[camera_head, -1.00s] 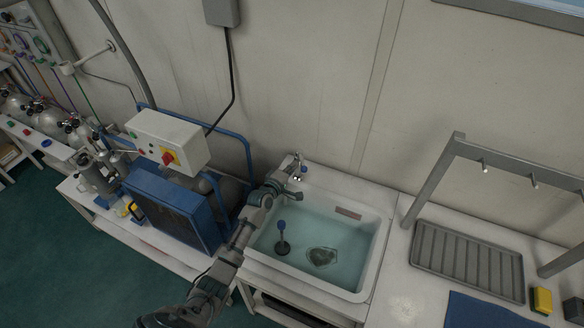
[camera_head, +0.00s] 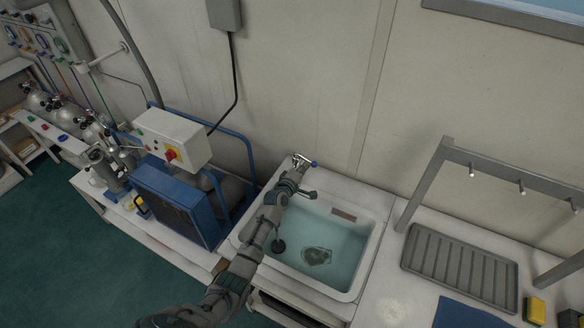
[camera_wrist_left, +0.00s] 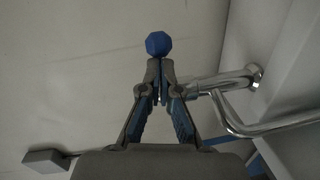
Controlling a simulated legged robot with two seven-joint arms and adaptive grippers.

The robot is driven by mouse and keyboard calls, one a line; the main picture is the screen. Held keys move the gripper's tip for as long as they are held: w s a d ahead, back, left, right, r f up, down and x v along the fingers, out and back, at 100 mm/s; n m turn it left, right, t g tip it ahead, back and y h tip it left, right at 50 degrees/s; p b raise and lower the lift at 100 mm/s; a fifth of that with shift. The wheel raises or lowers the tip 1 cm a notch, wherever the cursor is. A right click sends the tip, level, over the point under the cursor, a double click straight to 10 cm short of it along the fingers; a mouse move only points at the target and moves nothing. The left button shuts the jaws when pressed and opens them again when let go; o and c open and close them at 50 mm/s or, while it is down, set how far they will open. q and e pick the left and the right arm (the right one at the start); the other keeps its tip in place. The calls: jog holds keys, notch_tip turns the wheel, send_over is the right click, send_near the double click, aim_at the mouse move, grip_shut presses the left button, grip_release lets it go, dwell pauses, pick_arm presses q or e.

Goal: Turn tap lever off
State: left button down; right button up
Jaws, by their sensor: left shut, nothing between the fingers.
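The tap (camera_head: 297,159) stands at the back left corner of the white sink (camera_head: 366,262), by the wall. Its lever ends in a blue knob (camera_head: 314,163), which points right in the head view. In the left wrist view the blue knob (camera_wrist_left: 158,43) shows just beyond my fingertips, and the chrome tap pipes (camera_wrist_left: 235,82) are to the right. My left gripper (camera_wrist_left: 160,72) is shut with nothing between its fingers. Its tips are at or very near the knob; contact is unclear. My forearm hides part of the sink's left side. My right gripper is not in view.
The sink holds water with a dark object (camera_head: 317,256) in it. A blue compressor (camera_head: 178,207) with a control box (camera_head: 172,137) stands left. A grey drain tray (camera_head: 459,268) and a hook rack (camera_head: 418,185) stand right. The wall is close behind the tap.

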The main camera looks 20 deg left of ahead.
pick_arm(q)
jog(key=shift+w+d+r+b, duration=0.2)
jog(key=shift+w+d+b, duration=0.25)
jog(key=shift+w+d, duration=0.45)
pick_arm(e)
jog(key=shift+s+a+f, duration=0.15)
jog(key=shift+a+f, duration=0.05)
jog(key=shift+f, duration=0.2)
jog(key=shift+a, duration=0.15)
